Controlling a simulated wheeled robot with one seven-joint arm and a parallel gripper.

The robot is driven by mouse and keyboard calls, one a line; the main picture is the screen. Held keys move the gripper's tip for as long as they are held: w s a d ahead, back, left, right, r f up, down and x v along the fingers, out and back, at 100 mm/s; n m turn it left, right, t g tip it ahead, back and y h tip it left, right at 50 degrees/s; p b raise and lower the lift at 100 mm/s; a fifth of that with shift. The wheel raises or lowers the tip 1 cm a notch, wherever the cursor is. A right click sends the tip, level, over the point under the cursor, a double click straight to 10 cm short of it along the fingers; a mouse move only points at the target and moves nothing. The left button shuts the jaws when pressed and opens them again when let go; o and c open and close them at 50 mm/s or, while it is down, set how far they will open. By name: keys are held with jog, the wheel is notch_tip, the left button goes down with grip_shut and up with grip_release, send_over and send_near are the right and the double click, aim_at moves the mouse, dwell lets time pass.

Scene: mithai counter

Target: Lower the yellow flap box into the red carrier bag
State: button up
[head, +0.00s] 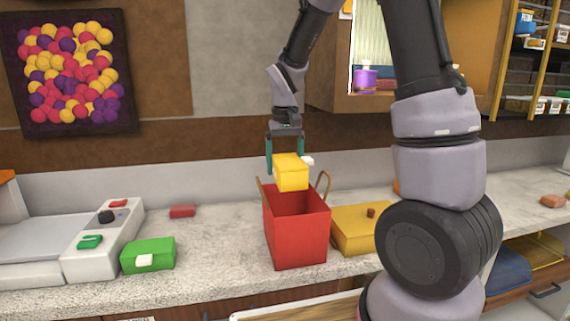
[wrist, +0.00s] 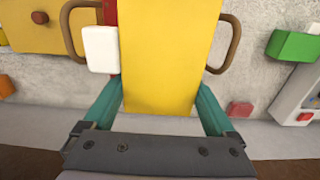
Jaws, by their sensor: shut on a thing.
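The yellow flap box (head: 291,175) is in my gripper (head: 285,150), whose teal fingers are closed on its two sides. It hangs above the open top of the red carrier bag (head: 297,236), and its lower edge looks near the rim level. The bag stands upright on the counter with brown loop handles on both sides. In the wrist view the yellow box (wrist: 170,55) fills the middle, with its white tab (wrist: 100,48) at the left. It hides most of the bag, of which only a red strip (wrist: 110,14) shows. My gripper's fingers (wrist: 160,112) flank the box.
A green box (head: 148,255) and a scale with coloured buttons (head: 103,238) are left of the bag. A larger yellow box (head: 355,229) with a brown knob stands close at its right. A small red block (head: 182,211) lies behind left. Counter between green box and bag is clear.

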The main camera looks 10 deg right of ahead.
jog(key=shift+f, duration=1.2)
jog(key=shift+f, duration=0.1)
jog(key=shift+f, duration=1.1)
jog(key=shift+f, duration=0.15)
jog(key=shift+f, duration=1.05)
jog(key=shift+f, duration=0.15)
jog(key=shift+f, duration=1.05)
